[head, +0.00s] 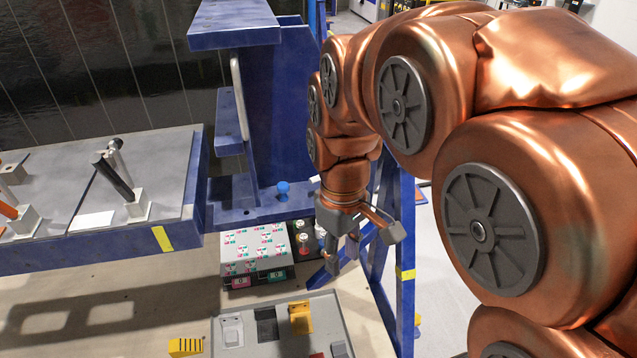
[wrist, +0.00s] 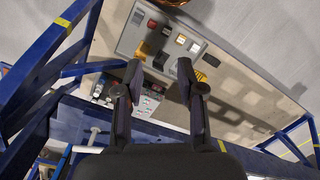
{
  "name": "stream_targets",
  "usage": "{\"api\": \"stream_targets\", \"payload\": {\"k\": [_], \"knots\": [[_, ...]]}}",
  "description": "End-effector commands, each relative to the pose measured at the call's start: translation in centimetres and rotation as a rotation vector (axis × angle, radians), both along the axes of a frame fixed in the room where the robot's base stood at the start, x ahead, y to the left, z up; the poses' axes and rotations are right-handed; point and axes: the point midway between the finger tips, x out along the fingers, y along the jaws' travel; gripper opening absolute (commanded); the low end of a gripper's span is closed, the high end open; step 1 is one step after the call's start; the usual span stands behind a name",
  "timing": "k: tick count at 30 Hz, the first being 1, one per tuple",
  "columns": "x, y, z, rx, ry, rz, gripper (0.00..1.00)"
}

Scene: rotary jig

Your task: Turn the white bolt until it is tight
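A small white piece (head: 315,180), which may be the white bolt, shows at the right end of the blue fixture's ledge, partly hidden by my arm. In the wrist view a pale bolt-like piece (wrist: 94,133) stands by the blue frame at the lower left, left of my fingers. I cannot tell how far it is screwed in. My gripper (head: 352,246) hangs just right of and in front of the ledge, apart from the white piece. In the wrist view my gripper (wrist: 158,76) has its two fingers spread, with nothing between them.
A blue knob (head: 283,188) stands on the blue fixture (head: 240,211). Blue frame legs (head: 405,290) rise close to my gripper. A grey bench with levers (head: 165,172) is at left.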

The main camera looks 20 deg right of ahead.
Motion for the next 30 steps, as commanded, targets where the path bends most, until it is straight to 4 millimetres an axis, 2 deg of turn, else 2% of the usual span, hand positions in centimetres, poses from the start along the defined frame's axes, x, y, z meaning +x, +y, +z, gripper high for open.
{"api": "stream_targets", "payload": {"k": [1,3,10,21,24,30], "knots": [[1.7,-0.5,0.1,0.004,-0.004,0.045,0.38],[4.0,-1.2,0.6,0.007,-0.016,0.122,0.38],[10.9,-3.4,1.1,0.022,-0.04,0.388,0.38],[21.5,-7.0,0.1,0.041,-0.075,0.855,0.38],[23.8,-7.7,-0.4,0.048,-0.083,0.974,0.38],[26.7,-8.6,-1.3,0.059,-0.094,1.137,0.38]]}}
